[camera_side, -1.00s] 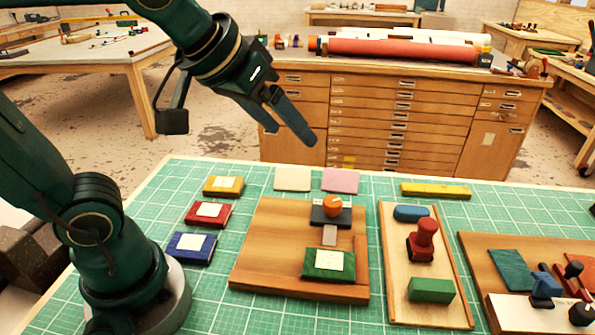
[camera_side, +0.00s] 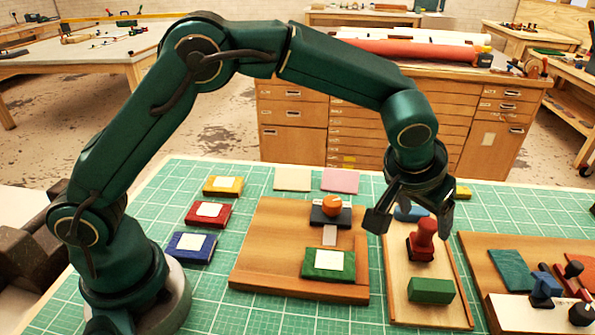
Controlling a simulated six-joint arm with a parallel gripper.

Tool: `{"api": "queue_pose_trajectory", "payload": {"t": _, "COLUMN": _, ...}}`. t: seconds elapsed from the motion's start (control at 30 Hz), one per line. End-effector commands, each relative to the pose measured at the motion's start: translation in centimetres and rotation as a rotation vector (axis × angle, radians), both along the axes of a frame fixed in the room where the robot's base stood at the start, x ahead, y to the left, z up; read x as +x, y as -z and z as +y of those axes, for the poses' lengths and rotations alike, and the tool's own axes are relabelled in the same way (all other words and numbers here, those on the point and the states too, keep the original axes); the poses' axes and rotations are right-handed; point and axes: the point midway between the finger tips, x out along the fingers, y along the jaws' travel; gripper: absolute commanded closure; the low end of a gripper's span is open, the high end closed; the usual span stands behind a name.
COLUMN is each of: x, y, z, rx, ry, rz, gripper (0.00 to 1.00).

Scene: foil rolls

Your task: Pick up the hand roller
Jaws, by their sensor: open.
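My gripper (camera_side: 412,216) is open and points down over the narrow wooden tray (camera_side: 458,290). Its two fingers are spread, with nothing held between them. A red upright tool (camera_side: 424,240) with a rounded grip and a squarish base stands on this tray, just below the fingers in the picture. It may be the hand roller, but its shape does not make that certain. I cannot tell the gap in depth between the fingers and the tool. A blue rounded piece (camera_side: 408,214) lies behind it, partly hidden by the gripper. A green block (camera_side: 431,290) lies in front.
The wooden board (camera_side: 270,235) at left carries an orange-knobbed block (camera_side: 332,209) and a green pad (camera_side: 328,264). Yellow, red and blue pads (camera_side: 190,246) lie further left. A board with tools (camera_side: 515,308) is at right. Green mat shows bare between them.

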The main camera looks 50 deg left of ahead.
Motion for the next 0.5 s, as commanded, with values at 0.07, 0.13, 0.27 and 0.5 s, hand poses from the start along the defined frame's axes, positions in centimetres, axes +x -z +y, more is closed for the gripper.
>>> {"api": "queue_pose_trajectory", "payload": {"t": 0.07, "x": 0.4, "y": 0.6, "z": -0.1, "rx": 0.000, "ry": 0.001, "rz": 0.000, "gripper": 0.26}}
{"api": "queue_pose_trajectory", "payload": {"t": 0.13, "x": 0.8, "y": 1.4, "z": 0.0, "rx": 0.001, "ry": 0.000, "rz": 0.000, "gripper": 0.26}}
{"api": "queue_pose_trajectory", "payload": {"t": 0.27, "x": 1.6, "y": 2.7, "z": 0.0, "rx": 0.000, "ry": -0.001, "rz": -0.001, "gripper": 0.26}}
{"api": "queue_pose_trajectory", "payload": {"t": 0.5, "x": 2.3, "y": 4.0, "z": 0.0, "rx": 0.000, "ry": -0.001, "rz": -0.003, "gripper": 0.26}}
